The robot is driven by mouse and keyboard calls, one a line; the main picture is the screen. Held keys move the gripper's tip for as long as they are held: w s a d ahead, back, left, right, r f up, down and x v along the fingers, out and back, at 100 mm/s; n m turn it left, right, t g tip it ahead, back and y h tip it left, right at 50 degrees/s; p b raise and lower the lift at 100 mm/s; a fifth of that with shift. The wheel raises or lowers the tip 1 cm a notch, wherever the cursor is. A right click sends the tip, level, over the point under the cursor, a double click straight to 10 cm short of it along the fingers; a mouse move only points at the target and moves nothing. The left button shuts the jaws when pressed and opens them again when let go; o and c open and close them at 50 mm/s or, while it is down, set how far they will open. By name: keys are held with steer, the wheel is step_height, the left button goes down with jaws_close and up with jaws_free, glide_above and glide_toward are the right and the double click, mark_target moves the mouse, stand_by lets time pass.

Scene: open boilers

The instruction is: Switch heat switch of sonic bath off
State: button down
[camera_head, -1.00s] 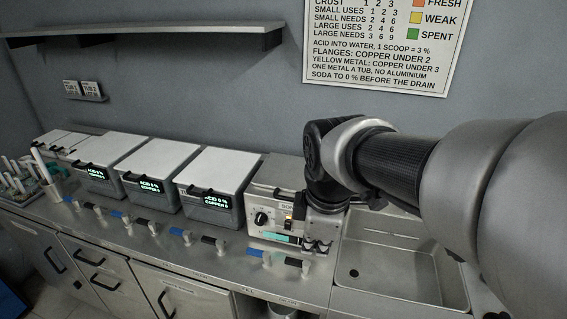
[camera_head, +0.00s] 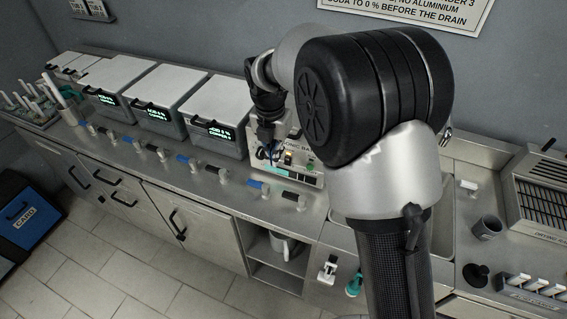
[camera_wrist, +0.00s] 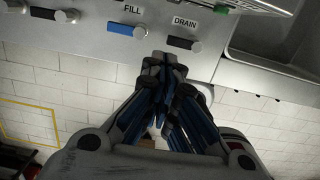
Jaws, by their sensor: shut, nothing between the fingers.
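The sonic bath (camera_head: 304,178) is a pale box on the counter, partly hidden behind my arm. Its front panel shows a small amber-lit switch (camera_head: 288,156) and a green spot further right. I cannot read a heat label at this size. My gripper (camera_head: 272,156) hangs in front of the left part of that panel, left of the amber switch, and hides some of it. In the wrist view my gripper (camera_wrist: 165,62) has its fingers together and empty, near the counter's front edge. The switch does not show clearly there.
Blue fill (camera_wrist: 128,29) and black drain (camera_wrist: 184,44) valve handles stick up below the panel. Lidded tubs (camera_head: 214,115) stand to the left. A sink lies to the right behind my arm, with a grey cup (camera_head: 487,228) beyond it.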

mark_target(288, 161)
steer(key=shift+f, duration=0.1)
steer(key=w+d+f+b, duration=0.1)
steer(key=w+f, duration=0.3)
steer(key=f, duration=0.6)
steer(key=shift+w+d+f+b, duration=0.2)
steer(key=shift+w+d+b, duration=0.1)
steer(key=shift+b, duration=0.6)
steer(key=shift+w+d+f+t+b, duration=0.15)
steer(key=shift+w+f+t+b, duration=0.15)
steer(key=shift+t+b, duration=0.2)
steer(key=shift+r, duration=0.15)
